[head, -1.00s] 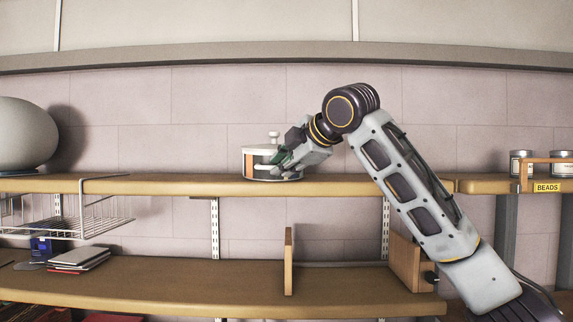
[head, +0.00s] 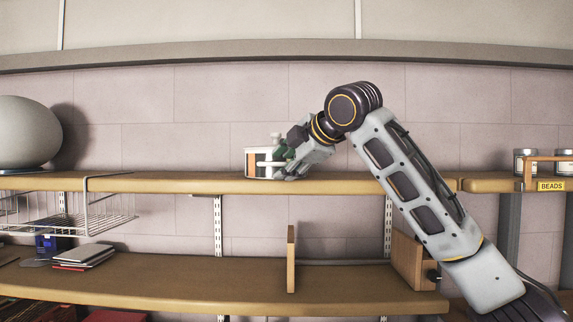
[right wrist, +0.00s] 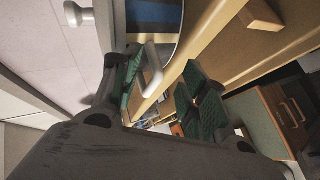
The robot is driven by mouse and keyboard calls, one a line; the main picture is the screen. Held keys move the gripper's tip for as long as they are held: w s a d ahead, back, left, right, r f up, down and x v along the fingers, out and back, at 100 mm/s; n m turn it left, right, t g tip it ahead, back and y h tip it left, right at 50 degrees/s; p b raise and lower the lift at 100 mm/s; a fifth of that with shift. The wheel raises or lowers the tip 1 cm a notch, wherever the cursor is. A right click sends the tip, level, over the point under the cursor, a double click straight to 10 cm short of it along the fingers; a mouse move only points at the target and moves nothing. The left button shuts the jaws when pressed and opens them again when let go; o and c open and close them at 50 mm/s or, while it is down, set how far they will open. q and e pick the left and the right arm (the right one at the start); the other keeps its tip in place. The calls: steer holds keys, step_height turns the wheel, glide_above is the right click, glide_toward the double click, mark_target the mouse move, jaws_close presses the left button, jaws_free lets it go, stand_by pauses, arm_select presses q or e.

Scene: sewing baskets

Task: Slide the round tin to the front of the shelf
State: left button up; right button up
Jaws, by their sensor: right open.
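The round tin (head: 256,163) is white with an orange-brown patch and a knob on top. It stands upright on the upper shelf (head: 200,183), close to the front edge in the head view. My right gripper (head: 286,168) is at the tin's right side and hides that part of it. In the right wrist view, the right gripper (right wrist: 165,92) has its green-padded fingers apart. A pale curved bar (right wrist: 152,72), which looks like a handle on the tin, shows between them; I cannot tell whether they touch it. My left gripper is not in view.
A large grey rounded object (head: 27,135) stands at the shelf's left end. A wire basket (head: 100,215) hangs below it. Jars and a holder labelled BEADS (head: 551,186) are at the right. The shelf between the grey object and the tin is clear.

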steer(key=v, duration=1.1)
steer(key=shift+s+d+r, duration=0.2)
steer(key=shift+s+d, duration=0.05)
steer(key=shift+f, duration=0.1)
